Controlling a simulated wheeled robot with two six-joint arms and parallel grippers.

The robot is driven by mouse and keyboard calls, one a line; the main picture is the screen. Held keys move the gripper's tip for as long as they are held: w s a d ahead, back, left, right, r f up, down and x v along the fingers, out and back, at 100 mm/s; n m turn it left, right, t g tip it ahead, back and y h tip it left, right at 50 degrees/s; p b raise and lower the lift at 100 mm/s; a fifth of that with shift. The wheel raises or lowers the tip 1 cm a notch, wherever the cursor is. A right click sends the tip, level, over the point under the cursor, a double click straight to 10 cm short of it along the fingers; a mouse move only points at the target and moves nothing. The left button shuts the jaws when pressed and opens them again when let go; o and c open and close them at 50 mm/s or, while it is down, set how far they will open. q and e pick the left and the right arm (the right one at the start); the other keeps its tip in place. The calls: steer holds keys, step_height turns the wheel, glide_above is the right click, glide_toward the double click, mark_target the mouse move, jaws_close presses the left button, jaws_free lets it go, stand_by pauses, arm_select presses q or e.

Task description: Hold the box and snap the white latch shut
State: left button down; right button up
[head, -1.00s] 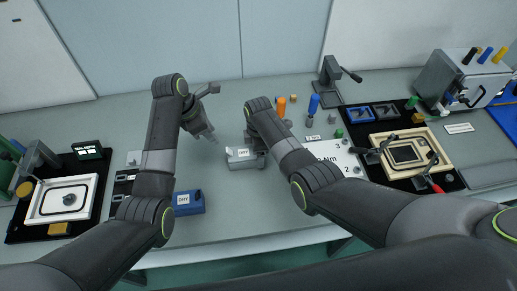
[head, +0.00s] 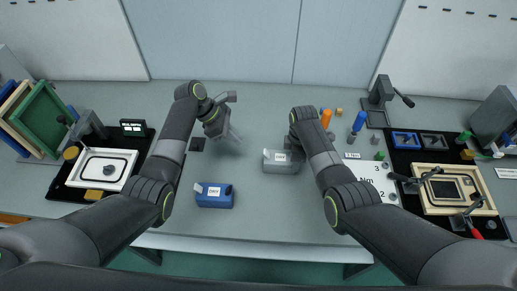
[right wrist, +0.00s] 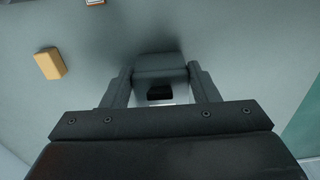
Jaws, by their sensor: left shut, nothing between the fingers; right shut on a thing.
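A grey box (head: 284,165) with a white label stands on the table near the middle in the head view. A small white piece, apparently its latch (head: 266,154), shows at its left end; I cannot tell its exact position. My right gripper (head: 301,146) is shut on the box's right end, its fingers mostly hidden by my wrist. In the right wrist view the gripper (right wrist: 161,88) has a grey body, apparently the box (right wrist: 158,62), between its fingers. My left gripper (head: 236,137) is shut and empty, behind and left of the box, apart from it.
A blue labelled box (head: 216,198) stands in front and left. A left fixture holds a white-rimmed panel (head: 80,170); a right fixture has a tan frame (head: 430,193) with clamps. Blue (head: 359,121) and orange (head: 326,118) handles stand behind right.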

mark_target(267, 154)
arm_select(q)
steer(key=shift+h, duration=0.9)
steer(key=a, duration=0.3)
steer(key=a+f, duration=0.1)
steer(key=shift+w+a, duration=0.15)
steer(key=shift+w, duration=0.1)
steer(key=x, duration=1)
steer(key=shift+r, duration=0.1)
steer(key=shift+d+r+m, duration=0.15)
steer(key=shift+d+r, duration=0.1)
steer(key=shift+d, duration=0.35)
steer(key=shift+d+r+m, duration=0.15)
steer(key=shift+d+r, duration=0.1)
steer(key=shift+d, duration=0.3)
steer(key=shift+d+r, duration=0.35)
steer(key=shift+d, duration=0.35)
steer(key=shift+d+r+y, duration=0.35)
steer(key=shift+r+y, duration=0.05)
steer(key=shift+y, duration=0.6)
